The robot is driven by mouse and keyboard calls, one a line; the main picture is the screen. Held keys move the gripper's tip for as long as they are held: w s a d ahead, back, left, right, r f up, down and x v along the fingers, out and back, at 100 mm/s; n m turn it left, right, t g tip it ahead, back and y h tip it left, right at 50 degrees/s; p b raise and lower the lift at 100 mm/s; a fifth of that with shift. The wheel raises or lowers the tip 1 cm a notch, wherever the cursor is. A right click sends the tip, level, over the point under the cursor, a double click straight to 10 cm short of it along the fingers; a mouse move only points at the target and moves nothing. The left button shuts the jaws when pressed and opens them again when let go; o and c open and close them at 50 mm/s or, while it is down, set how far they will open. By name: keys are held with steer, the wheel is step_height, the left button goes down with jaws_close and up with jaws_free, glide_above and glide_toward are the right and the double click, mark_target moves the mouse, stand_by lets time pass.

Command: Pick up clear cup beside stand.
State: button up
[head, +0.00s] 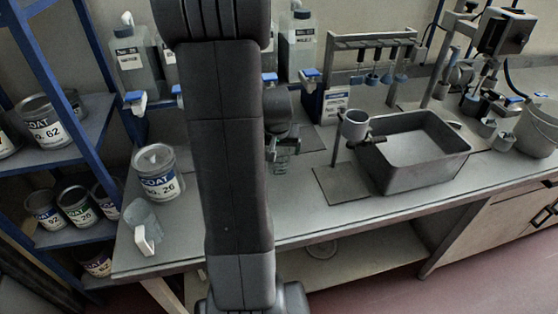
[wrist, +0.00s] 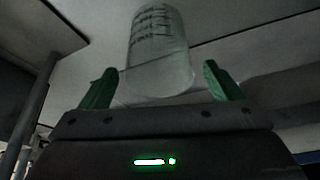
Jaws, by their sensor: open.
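The clear cup (wrist: 158,45), with dark printed markings, is between and just beyond the tips of my open gripper (wrist: 158,85) in the wrist view. A green finger is on each side of it, with gaps showing. In the head view the clear cup (head: 282,162) is small beneath my gripper (head: 281,146), beside my arm and partly hidden. The stand (head: 336,158), a thin post on a flat dark base with a grey cup held at its top, is just right of it. Whether the fingers touch the cup I cannot tell.
A dark grey basin (head: 420,170) is right of the stand. Left of my arm are a large COAT can (head: 157,174) and a clear jug (head: 144,222) with a white handle. Bottles and a rack (head: 370,55) line the back. The bench front is mostly clear.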

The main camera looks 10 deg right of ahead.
steer(key=shift+x, duration=1.45)
steer(key=c, duration=1.1)
steer(key=shift+o, duration=0.2)
steer(key=shift+r, duration=0.15)
